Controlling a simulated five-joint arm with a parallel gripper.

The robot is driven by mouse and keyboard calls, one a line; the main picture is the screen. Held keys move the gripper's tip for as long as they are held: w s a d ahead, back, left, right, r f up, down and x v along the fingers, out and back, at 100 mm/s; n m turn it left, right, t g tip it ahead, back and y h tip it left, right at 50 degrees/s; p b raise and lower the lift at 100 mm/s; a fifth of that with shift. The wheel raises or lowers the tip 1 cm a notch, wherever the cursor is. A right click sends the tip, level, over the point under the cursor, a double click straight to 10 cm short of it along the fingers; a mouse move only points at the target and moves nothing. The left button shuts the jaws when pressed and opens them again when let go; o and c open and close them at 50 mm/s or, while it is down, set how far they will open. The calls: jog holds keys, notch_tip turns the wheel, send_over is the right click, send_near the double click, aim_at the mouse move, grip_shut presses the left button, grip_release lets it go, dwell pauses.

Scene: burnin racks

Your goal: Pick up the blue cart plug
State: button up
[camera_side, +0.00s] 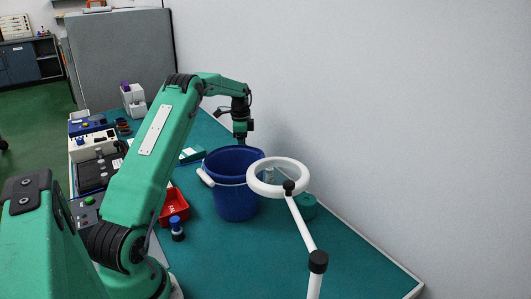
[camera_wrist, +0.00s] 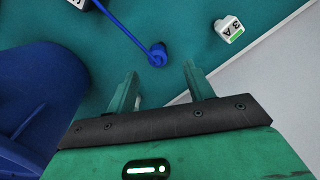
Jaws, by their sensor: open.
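The blue plug (camera_wrist: 158,54), with a blue cable running to the upper left, lies on the teal bench top in the wrist view. My gripper (camera_wrist: 161,72) has its two fingers apart and empty. In that picture the plug shows just beyond the fingertips, between their lines. The height gap between them is hard to tell. In the side view my gripper (camera_side: 240,138) points down behind the rim of the blue bucket (camera_side: 236,195). I cannot make out the plug in the side view; the bucket blocks that part of the bench.
The bucket (camera_wrist: 35,95) stands close at the left in the wrist view. A white block marked "3 A" (camera_wrist: 229,28) lies to the upper right, near the bench edge. A red tray (camera_side: 174,207), a small blue-topped item (camera_side: 177,228) and a white ring lamp (camera_side: 297,165) stand nearer the side camera.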

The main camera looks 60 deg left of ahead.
jog(key=shift+f, duration=1.05)
jog(key=shift+f, duration=0.1)
jog(key=shift+d+f, duration=0.15)
jog(key=shift+f, duration=2.35)
jog(key=shift+c, duration=0.4)
jog(key=c, duration=1)
